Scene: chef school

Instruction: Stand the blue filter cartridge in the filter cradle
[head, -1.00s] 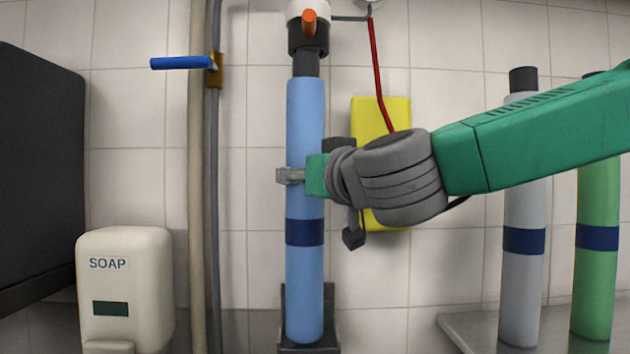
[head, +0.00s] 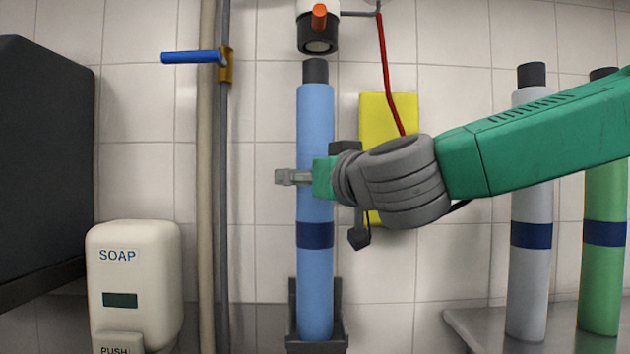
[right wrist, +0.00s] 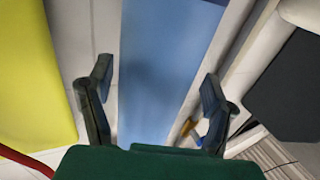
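The blue filter cartridge (head: 314,265) stands upright with a dark cap and a navy band. Its lower end is inside the dark filter cradle (head: 334,325) at the bottom of the head view. Its cap is just below the filter head (head: 319,45), with a gap between them. My right gripper (head: 294,177) comes in from the right at the cartridge's upper middle. In the right wrist view its two fingers (right wrist: 156,95) are on either side of the cartridge (right wrist: 165,70), with small gaps, so it looks open around it. My left gripper is not in view.
A grey cartridge (head: 529,280) and a green cartridge (head: 602,275) stand on a metal shelf (head: 462,325) at right. Pipes with a blue lever (head: 193,57) and a soap dispenser (head: 135,280) are at left.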

